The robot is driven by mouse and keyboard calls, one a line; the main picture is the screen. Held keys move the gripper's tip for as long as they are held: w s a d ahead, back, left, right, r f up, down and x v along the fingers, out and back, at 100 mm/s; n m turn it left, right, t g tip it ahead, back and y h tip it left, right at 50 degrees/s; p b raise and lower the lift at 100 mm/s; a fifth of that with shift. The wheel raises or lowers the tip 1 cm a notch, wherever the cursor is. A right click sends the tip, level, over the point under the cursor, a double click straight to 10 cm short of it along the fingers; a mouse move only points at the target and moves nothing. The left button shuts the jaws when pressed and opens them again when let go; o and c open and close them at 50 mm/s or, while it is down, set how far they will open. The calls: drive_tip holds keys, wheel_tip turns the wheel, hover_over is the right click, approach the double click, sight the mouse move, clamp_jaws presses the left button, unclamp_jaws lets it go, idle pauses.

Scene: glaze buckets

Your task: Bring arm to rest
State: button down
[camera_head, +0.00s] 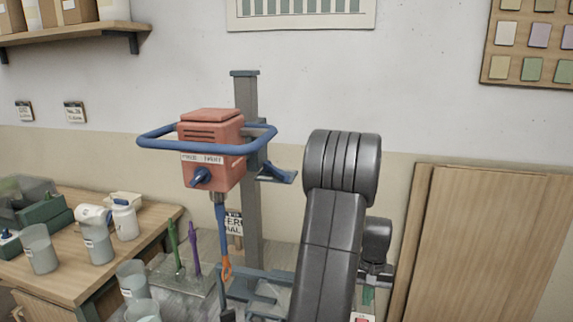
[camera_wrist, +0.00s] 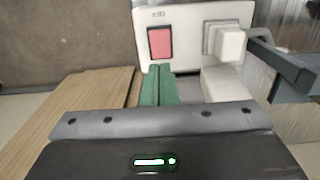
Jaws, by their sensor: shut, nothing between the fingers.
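My gripper (camera_wrist: 159,70) shows in the wrist view with its two green fingers together and nothing between them. Its fingertips appear just below a red rectangular button or switch (camera_wrist: 160,42) on a white control box (camera_wrist: 190,62). Whether they touch the box I cannot tell. In the head view my dark arm rises at the centre right and bends over downward. It hides most of my gripper there and part of what lies behind it.
A red mixer (camera_head: 212,150) with a blue handle ring hangs on a grey column (camera_head: 247,100). Several translucent cups stand at left, some on a wooden table (camera_head: 75,275). A wooden panel (camera_head: 485,245) stands at right. A white knob (camera_wrist: 230,44) protrudes from the control box.

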wheel_tip(320, 180, down, 2)
drive_tip(key=shift+s+f, duration=0.1)
drive_tip(key=shift+f, duration=0.3)
drive_tip(key=shift+g, duration=0.6)
drive_tip(key=shift+y, duration=0.3)
drive_tip(key=shift+w+r, duration=0.2)
drive_tip(key=shift+r, duration=0.95)
drive_tip(key=shift+w+r, duration=0.2)
drive_tip(key=shift+r, duration=0.9)
